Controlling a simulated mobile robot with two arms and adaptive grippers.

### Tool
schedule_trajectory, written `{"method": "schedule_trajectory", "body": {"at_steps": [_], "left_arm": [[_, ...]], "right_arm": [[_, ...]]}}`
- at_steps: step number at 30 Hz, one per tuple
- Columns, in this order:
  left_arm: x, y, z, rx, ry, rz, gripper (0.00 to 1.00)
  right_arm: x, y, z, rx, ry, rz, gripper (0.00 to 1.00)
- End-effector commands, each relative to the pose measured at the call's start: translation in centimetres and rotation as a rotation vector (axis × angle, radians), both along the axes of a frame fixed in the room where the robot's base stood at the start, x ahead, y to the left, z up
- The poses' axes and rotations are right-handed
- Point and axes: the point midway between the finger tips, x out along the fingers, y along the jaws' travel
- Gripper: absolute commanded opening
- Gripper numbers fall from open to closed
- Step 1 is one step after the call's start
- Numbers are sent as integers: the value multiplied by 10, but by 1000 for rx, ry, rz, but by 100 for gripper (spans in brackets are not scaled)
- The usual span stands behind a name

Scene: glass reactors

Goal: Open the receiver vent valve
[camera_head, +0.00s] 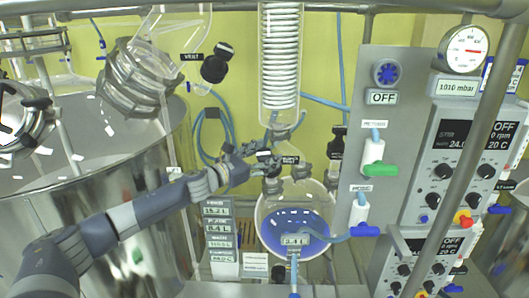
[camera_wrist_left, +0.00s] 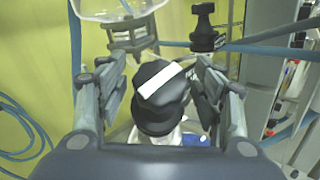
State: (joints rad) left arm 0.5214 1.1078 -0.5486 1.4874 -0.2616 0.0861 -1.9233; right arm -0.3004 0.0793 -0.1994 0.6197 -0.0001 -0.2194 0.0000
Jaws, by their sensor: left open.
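The receiver flask (camera_head: 275,243) is a round glass vessel holding blue liquid, below the condenser. On its neck is a black valve knob (camera_head: 265,155) beside a small dark label (camera_head: 290,160) that is too small to read surely. My left gripper (camera_head: 252,161) reaches in from the left at this knob. In the left wrist view the black knob (camera_wrist_left: 158,85), with a white stripe running diagonally across its top, lies between the two open fingers of the left gripper (camera_wrist_left: 160,80). A gap shows on the left side; I cannot tell whether the right finger touches. My right gripper is out of view.
A condenser (camera_head: 280,60) hangs above the flask. Another black valve (camera_head: 215,68), labelled VENT, is at the upper left by a large steel vessel (camera_head: 100,190). A grey panel (camera_head: 385,145) with green and blue handled valves stands right. Blue hoses (camera_head: 210,135) hang behind.

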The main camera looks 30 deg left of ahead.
Motion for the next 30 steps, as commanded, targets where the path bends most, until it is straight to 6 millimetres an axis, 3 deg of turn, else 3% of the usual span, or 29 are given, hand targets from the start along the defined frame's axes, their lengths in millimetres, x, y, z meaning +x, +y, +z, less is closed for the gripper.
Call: {"method": "schedule_trajectory", "body": {"at_steps": [8,12,14,30], "left_arm": [[1,0,-1,0,0,0,59],[1,0,0,0,0,0,27],[0,0,0,0,0,0,16],[0,-2,-1,-72,-7,102,16]], "right_arm": [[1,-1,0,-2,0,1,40],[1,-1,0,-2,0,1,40],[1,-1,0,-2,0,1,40],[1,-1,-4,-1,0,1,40]]}}
